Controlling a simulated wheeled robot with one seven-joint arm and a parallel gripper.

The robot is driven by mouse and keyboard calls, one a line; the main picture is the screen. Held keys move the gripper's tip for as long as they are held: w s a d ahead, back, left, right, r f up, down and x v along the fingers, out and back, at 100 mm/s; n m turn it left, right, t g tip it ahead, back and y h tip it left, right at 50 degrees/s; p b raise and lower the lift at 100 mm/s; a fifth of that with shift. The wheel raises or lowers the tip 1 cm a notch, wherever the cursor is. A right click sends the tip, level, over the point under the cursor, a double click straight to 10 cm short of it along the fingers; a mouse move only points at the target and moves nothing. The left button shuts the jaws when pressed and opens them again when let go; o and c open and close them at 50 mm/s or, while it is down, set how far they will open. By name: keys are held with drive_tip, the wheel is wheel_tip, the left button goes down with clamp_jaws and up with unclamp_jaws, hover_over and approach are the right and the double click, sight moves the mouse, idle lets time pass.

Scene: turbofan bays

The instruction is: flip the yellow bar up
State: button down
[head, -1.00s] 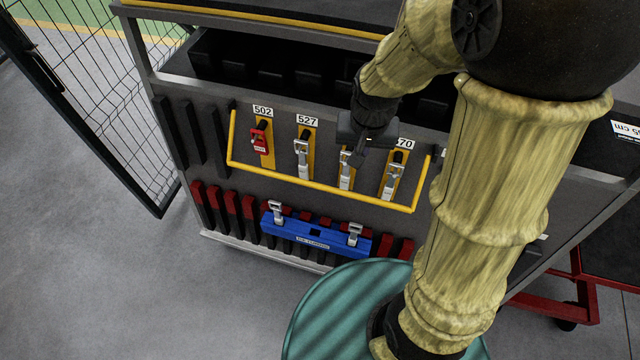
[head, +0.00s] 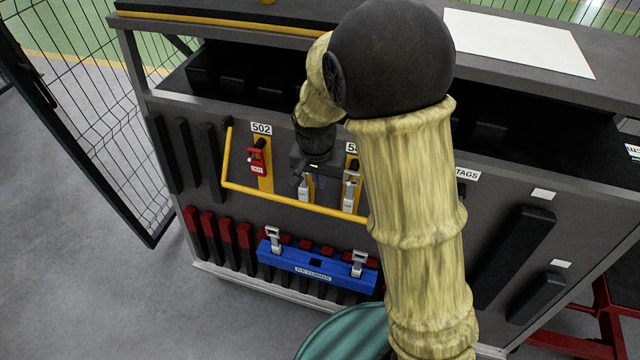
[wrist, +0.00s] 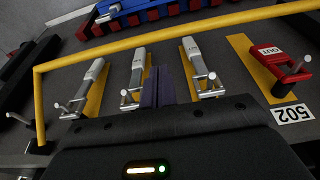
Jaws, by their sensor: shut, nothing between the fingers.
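The yellow bar (head: 290,201) is a U-shaped rail on the dark panel. It hangs low, with its crosspiece below the row of locks and its left arm rising to a pivot beside label 502. Its right end is hidden behind my arm. In the wrist view the bar (wrist: 180,34) runs across the top, beyond the fingertips, and down the left side. My gripper (wrist: 157,72) is shut and empty. Its fingers point between two silver latches on yellow plates, apart from the bar in the picture. In the head view my gripper (head: 312,172) is in front of the latches, above the crosspiece.
A red lock (head: 258,162) marked OUT hangs under label 502. Silver latches (wrist: 199,62) stand close to my fingers. A blue box (head: 317,268) with two clasps is below the bar. A mesh gate (head: 95,100) stands at left. Open floor lies at lower left.

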wheel_tip(320, 180, down, 9)
drive_tip(key=w, duration=0.1)
drive_tip(key=shift+d+r, duration=0.15)
drive_tip(key=shift+d, duration=0.05)
drive_tip(key=shift+r+p, duration=0.2)
drive_tip(key=shift+p, duration=0.25)
drive_tip(key=shift+s+a+g+p, duration=0.1)
drive_tip(key=shift+s+g+p, duration=0.1)
drive_tip(key=shift+g+p, duration=0.1)
